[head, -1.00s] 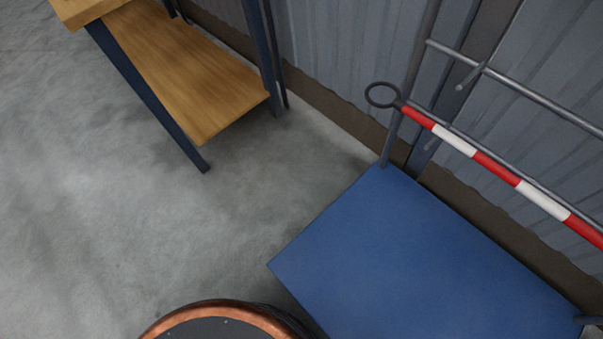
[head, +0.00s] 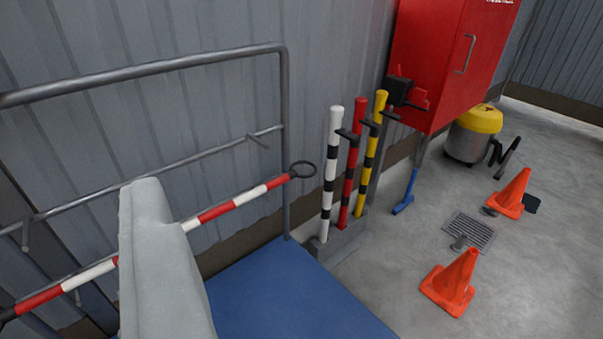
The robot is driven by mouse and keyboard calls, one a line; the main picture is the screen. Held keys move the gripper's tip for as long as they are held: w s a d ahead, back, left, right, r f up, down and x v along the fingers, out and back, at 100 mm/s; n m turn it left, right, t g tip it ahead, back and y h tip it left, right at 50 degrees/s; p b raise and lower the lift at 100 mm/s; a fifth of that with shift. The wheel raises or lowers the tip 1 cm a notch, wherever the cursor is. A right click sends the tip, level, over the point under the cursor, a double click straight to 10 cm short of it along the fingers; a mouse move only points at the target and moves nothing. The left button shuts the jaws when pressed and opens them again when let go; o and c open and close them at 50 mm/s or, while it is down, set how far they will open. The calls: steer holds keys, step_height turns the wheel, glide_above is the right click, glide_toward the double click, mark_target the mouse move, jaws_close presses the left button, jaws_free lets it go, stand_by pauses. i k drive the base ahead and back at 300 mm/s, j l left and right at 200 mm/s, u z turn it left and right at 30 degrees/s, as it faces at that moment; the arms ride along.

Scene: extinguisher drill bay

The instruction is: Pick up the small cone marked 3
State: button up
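Two orange cones stand on the concrete floor at the right. One cone (head: 454,281) is nearer, and the other cone (head: 511,194) is farther back by a dark flat item. No number can be read on either, so I cannot tell if one is the cone marked 3. My gripper is not in view.
A floor grate (head: 471,231) lies between the cones. Striped posts (head: 329,180) stand left of a red cabinet (head: 440,60); a yellow-topped canister (head: 474,134) is beyond. A blue platform (head: 290,300) with a railing and a grey foreground shape (head: 165,270) fills the left.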

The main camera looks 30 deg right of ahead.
mark_target(507, 202)
steer(key=z, duration=2.35)
steer(key=l+z, duration=0.2)
steer(key=z, duration=0.5)
steer(key=i+l, duration=0.2)
steer(key=l, duration=0.2)
steer(key=i+l, duration=0.2)
steer(key=l, duration=0.15)
steer(key=i+l, duration=0.2)
steer(key=l, duration=0.2)
steer(key=i+l+z, duration=0.1)
steer(key=l, duration=0.3)
steer(key=i+u, duration=0.3)
steer(key=i, duration=0.2)
steer(key=i+l+u, duration=0.25)
steer(key=i, duration=0.25)
steer(key=i+l+u, duration=0.3)
steer(key=i, duration=0.2)
steer(key=i+j+u, duration=0.15)
steer(key=i+u, duration=0.2)
steer(key=i, duration=0.55)
steer(key=i+l+u, duration=0.1)
steer(key=i+u, duration=0.25)
steer(key=i, duration=0.55)
